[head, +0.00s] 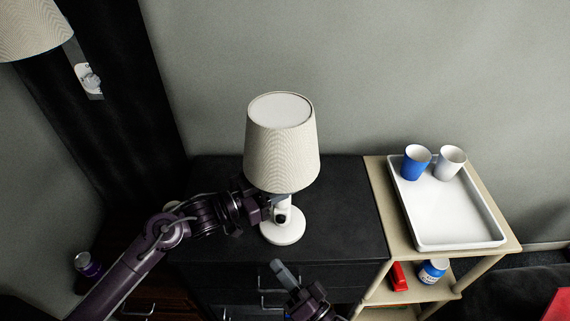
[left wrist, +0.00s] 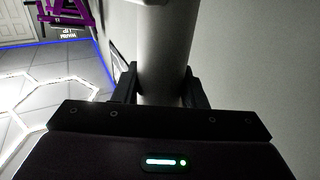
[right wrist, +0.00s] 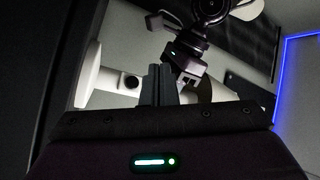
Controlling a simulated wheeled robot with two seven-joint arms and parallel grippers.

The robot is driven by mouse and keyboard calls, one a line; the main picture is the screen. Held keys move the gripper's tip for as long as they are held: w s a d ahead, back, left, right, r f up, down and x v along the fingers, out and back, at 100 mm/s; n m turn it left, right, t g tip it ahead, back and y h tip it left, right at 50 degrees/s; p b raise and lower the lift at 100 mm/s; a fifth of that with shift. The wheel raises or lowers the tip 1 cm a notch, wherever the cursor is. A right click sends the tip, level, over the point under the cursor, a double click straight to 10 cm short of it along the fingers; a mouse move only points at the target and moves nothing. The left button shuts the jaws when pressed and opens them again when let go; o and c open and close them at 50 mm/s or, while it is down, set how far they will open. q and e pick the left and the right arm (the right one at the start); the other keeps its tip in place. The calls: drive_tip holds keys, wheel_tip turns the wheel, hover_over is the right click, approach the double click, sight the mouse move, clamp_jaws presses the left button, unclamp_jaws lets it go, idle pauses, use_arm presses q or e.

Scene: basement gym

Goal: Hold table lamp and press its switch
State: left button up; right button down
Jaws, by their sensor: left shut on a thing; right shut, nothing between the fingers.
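The table lamp (head: 281,150) stands upright on the black cabinet, with a cream shade, white stem and round white base. A dark round switch (head: 281,217) shows on the stem's front; it also appears in the right wrist view (right wrist: 131,81). My left gripper (head: 270,207) is shut around the stem below the shade. In the left wrist view the white stem (left wrist: 165,50) passes between its fingers. My right gripper (head: 281,270) is shut and empty, in front of the lamp and apart from it. Its closed fingertips (right wrist: 157,75) show right of the switch in the right wrist view.
The black cabinet (head: 345,215) has bare top on the lamp's right. A beige shelf unit (head: 376,190) beside it bears a white tray (head: 455,243) with a blue cup (head: 414,163) and a white cup (head: 450,163). A wall lamp (head: 30,28) hangs upper left.

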sight(281, 220)
drive_tip(key=shift+w+d+r, duration=0.1)
drive_tip(key=shift+w+d, duration=0.1)
drive_tip(key=shift+w, duration=2)
drive_tip(key=shift+w+d+r, duration=0.1)
drive_tip(key=shift+w+d, duration=0.1)
drive_tip(key=shift+w, duration=2)
